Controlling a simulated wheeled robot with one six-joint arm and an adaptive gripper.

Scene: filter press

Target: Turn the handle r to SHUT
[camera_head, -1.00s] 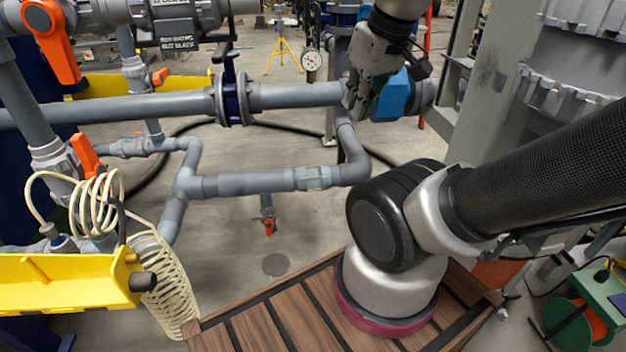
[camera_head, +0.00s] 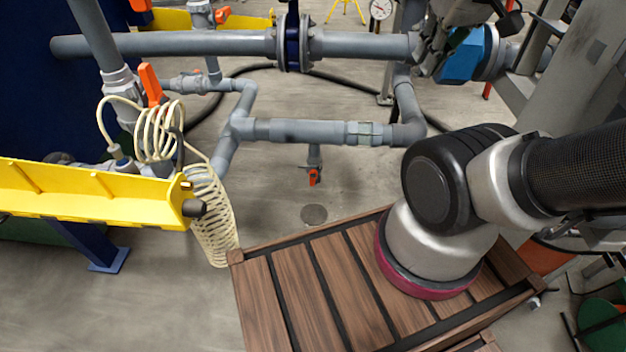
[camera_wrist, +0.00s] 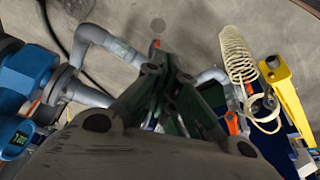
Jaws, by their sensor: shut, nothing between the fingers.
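Several valves with orange handles are in view, and no readable "r" or SHUT mark tells which is handle r. One orange handle (camera_head: 151,85) stands nearly upright on the left pipe, by the cream coiled hose. A small orange handle (camera_head: 313,176) hangs under the middle pipe. Another orange handle (camera_head: 222,14) is at the top left. My gripper (camera_head: 428,52) is at the upper right, in front of the grey pipe by a blue fitting (camera_head: 466,57). In the wrist view its fingers (camera_wrist: 170,72) are shut and empty. An orange handle (camera_wrist: 232,122) shows right of them there.
A yellow tray (camera_head: 90,190) and the coiled hose (camera_head: 212,220) are at the left. Grey pipes (camera_head: 290,131) cross the middle. A wooden slatted platform (camera_head: 300,290) is in front. Open floor (camera_head: 150,290) lies at the lower left.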

